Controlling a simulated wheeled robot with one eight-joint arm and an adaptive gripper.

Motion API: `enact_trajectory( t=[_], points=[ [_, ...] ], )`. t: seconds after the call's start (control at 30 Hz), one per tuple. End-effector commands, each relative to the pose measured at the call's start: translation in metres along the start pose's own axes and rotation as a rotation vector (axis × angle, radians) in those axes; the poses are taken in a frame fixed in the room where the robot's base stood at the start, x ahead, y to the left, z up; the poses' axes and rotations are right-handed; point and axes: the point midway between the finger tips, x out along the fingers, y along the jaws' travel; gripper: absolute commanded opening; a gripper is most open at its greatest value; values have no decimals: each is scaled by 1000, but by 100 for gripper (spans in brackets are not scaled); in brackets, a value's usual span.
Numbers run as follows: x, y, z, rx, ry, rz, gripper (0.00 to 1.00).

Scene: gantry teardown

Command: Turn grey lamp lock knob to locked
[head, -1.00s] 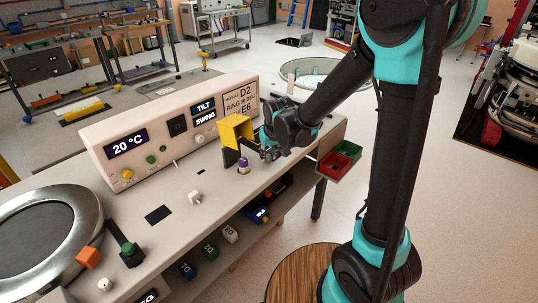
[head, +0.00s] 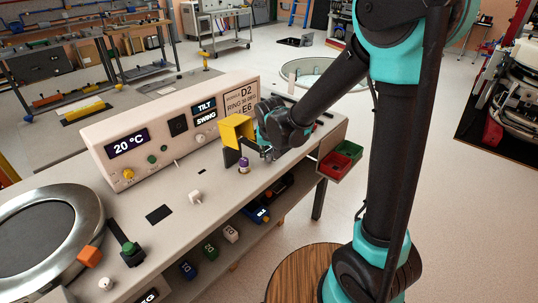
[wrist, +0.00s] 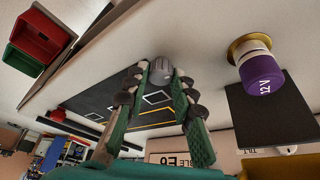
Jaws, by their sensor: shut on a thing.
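A small grey knob (wrist: 160,68) sits on the pale bench top in the wrist view, by a dark mat marked with white and yellow outlines. My gripper (wrist: 160,82) is shut on the knob, one green finger on each side of it. In the head view my gripper (head: 266,153) is low over the bench, right of the yellow hood, and the knob is hidden there. I cannot read a locked or unlocked mark.
A purple cylinder marked 12 V (wrist: 262,75) stands close by in a brass ring, in front of a dark plate (wrist: 270,115). The yellow hood (head: 236,129) and console (head: 155,150) stand behind. Red and green bins (head: 341,159) hang at the bench's right end.

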Motion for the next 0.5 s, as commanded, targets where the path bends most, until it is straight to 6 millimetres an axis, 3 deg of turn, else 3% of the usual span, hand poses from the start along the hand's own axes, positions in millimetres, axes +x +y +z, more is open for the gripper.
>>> enact_trajectory(
  t=[0.03,0.07,0.2,0.5],
  points=[
    [0,0,0,1,-1,0,0],
    [0,0,0,1,-1,-1,27],
    [0,0,0,0,-1,0,44],
    [0,0,0,0,0,0,46]
  ],
)
